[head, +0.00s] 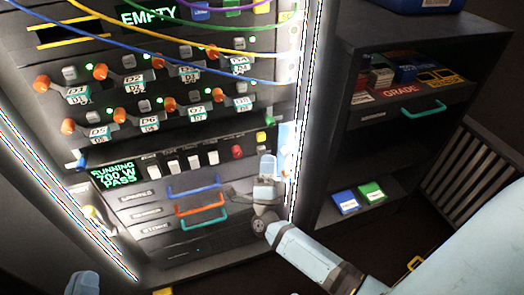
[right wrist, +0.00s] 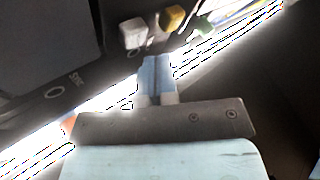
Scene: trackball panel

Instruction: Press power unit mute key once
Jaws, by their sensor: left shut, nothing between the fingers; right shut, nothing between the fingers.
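The power unit (head: 140,200) is the lower dark panel in the head view, with a green-lit display (head: 112,174) reading RUNNING 700 W PASS. A row of white keys (head: 170,167) and a red control (head: 237,152) run right of the display. The labels above are too small to read, so I cannot tell which is the mute key. My right gripper (head: 267,163) is shut and empty at the panel's right end. In the right wrist view its fingertips (right wrist: 155,62) are below a white key (right wrist: 132,32) and a yellow key (right wrist: 172,18). My left gripper (head: 84,283) shows only partly at the bottom edge, shut.
Blue, orange and teal drawer handles (head: 200,208) stick out below the keys. Cables (head: 190,50) cross the upper panel. A bright light strip (head: 300,110) edges the rack. A shelf (head: 400,120) with boxes stands right.

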